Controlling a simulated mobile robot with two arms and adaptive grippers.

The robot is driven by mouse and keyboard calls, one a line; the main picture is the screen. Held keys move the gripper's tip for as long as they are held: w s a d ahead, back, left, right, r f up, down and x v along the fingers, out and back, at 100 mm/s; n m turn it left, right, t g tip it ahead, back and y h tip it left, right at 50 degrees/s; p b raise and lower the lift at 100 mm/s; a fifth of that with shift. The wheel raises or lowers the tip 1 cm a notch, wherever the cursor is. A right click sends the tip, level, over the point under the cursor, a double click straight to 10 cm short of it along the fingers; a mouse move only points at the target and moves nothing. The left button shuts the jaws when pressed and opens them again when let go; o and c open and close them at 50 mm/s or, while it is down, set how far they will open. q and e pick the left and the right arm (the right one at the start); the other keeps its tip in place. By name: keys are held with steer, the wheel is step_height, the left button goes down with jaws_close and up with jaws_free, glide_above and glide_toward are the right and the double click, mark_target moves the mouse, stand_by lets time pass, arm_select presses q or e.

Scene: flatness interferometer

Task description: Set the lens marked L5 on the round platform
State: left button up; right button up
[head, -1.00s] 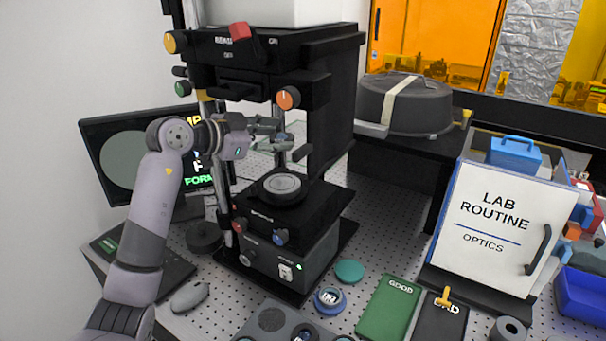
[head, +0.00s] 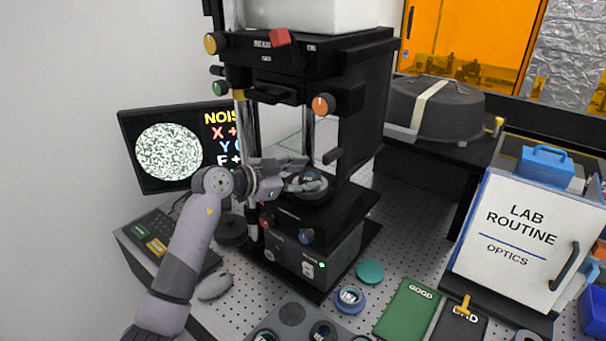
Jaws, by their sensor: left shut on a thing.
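My left gripper (head: 312,182) reaches in from the left to the interferometer's stage. It is shut on a small dark-rimmed lens (head: 308,175), at or just above the round platform (head: 318,197); whether the lens touches the platform I cannot tell. The fingers hide part of the lens, and its marking is too small to read. The platform is a dark round disc on the black stage of the interferometer (head: 330,262). My right gripper is not in view.
A monitor (head: 168,150) with a speckled disc stands behind my left arm. A blue-rimmed round piece (head: 349,299), a teal disc (head: 370,272), a green GOOD mat (head: 407,309) and a dark BAD mat (head: 458,328) lie in front. A tray (head: 292,315) with round parts is at the bottom.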

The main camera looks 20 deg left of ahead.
arm_select(q)
steer(key=o, duration=0.8)
steer(key=shift+f, duration=0.15)
steer(key=o, duration=0.4)
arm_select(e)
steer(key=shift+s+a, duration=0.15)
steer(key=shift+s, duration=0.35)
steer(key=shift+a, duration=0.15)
arm_select(q)
steer(key=b+v, duration=0.3)
steer(key=v, duration=0.9)
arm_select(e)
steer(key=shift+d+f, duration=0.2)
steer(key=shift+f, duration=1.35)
